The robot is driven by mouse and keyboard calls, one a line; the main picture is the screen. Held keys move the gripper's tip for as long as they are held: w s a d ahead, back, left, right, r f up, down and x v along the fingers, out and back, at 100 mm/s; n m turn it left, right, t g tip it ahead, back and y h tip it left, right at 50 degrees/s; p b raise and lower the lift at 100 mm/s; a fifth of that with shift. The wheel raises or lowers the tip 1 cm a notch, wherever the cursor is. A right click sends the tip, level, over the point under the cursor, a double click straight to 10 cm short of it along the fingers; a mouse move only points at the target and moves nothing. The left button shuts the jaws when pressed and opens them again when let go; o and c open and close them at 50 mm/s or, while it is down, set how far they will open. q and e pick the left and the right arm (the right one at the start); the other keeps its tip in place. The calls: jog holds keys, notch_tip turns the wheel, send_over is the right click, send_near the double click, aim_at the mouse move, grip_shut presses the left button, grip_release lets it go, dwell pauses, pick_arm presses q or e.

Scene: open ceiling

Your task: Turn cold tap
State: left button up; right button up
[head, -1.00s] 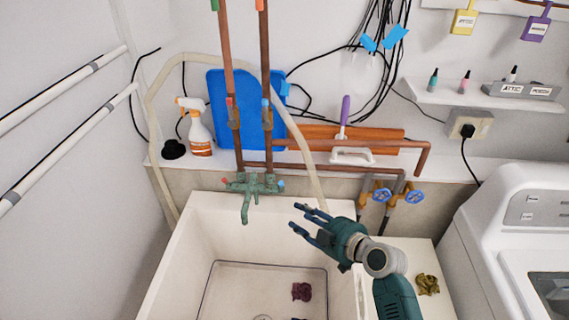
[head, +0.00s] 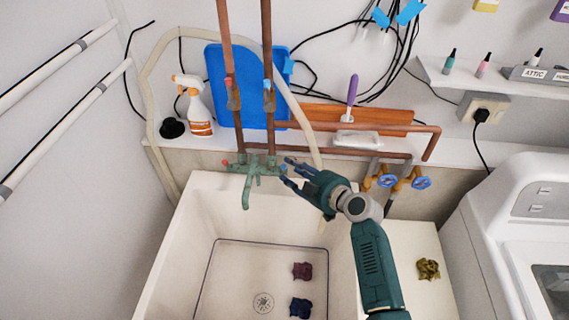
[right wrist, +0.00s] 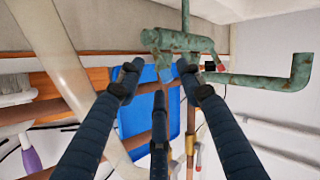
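The green, weathered faucet (head: 252,170) is fixed at the back edge of the white sink (head: 172,240), its spout pointing forward. A small red knob (head: 226,163) is at its left end. A small blue knob (head: 283,167), the cold tap, is at its right end, partly hidden by my fingers. My right gripper (head: 288,171) is open and empty, its fingertips close around the blue knob; I cannot tell whether they touch it. In the right wrist view the fingers (right wrist: 160,75) are spread below the faucet body (right wrist: 180,42). My left gripper is not in view.
Copper pipes (head: 268,60) rise behind the faucet, and a pale hose (head: 305,125) hangs close by my gripper. Two blue-wheeled valves (head: 387,181) are to the right. A spray bottle (head: 197,108) stands on the ledge. Cloths (head: 302,271) lie in the sink.

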aim_at(284, 167)
jog(key=shift+p+x, duration=0.3)
jog(key=shift+x, duration=2.1)
jog(key=shift+s, duration=0.1)
grip_shut()
